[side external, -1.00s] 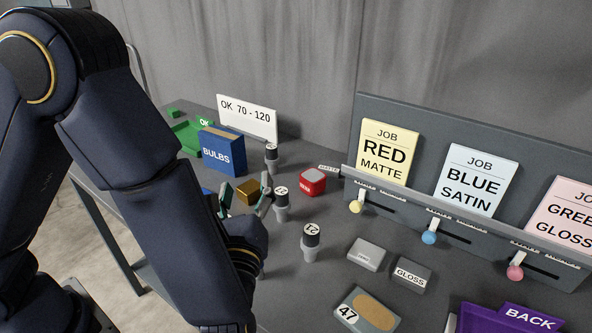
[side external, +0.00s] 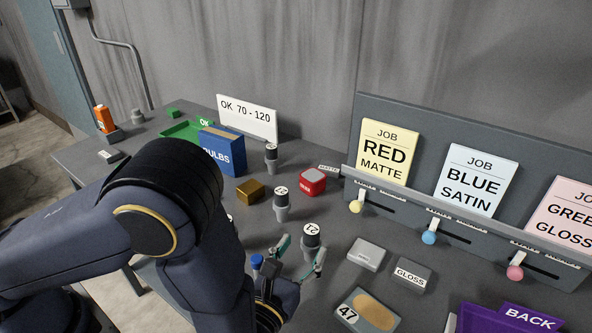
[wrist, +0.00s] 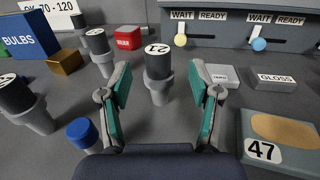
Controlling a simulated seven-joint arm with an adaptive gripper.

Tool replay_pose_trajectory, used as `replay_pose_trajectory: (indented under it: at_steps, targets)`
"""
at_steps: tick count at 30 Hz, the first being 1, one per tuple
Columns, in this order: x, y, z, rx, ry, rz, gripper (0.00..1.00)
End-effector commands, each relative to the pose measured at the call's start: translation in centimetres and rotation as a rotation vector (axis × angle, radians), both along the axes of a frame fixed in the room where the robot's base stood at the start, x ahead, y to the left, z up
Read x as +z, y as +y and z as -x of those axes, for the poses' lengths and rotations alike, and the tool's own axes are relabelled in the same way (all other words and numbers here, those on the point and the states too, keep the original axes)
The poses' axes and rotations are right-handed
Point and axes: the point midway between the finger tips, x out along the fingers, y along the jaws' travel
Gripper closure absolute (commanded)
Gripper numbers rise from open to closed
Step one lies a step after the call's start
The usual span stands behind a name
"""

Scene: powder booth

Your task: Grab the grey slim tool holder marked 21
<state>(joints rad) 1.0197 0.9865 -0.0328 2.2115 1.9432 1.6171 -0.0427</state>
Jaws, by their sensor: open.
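The slim tool holder marked 21 (side external: 311,240) stands upright on the grey bench, with a dark upper part, a grey lower part and a white number on top. It also shows in the wrist view (wrist: 158,74), centred in the gap between my fingers. My gripper (side external: 301,255) is open and low over the bench, one finger to either side of the holder. I see no clear contact, and cannot tell how deep the holder sits between the teal-padded fingers. Similar holders stand nearby: one behind (side external: 281,204), one farther back (side external: 271,158), and one at left in the wrist view (wrist: 28,106).
A blue-capped item (wrist: 82,134) is close to my left finger. A grey box (side external: 366,253), a GLOSS block (side external: 412,274) and a pad marked 47 (side external: 367,311) lie to the right. A brown block (side external: 250,191) and red box (side external: 312,182) stand behind.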

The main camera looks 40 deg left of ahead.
Motion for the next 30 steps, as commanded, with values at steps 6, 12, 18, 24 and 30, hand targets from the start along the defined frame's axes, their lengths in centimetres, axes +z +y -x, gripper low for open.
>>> replay_pose_trajectory:
  at_steps: [6,12,18,24,30]
  targets:
    - [-0.4,0.5,-1.9,0.003,0.001,-0.001,0.37]
    - [-0.7,1.1,-4.8,0.002,0.000,0.001,0.37]
    - [-0.7,1.2,-5.6,0.000,0.000,-0.001,0.37]
    - [-0.7,1.2,-5.6,0.000,0.000,-0.001,0.45]
    - [-0.7,1.2,-5.6,0.000,0.000,-0.001,0.66]
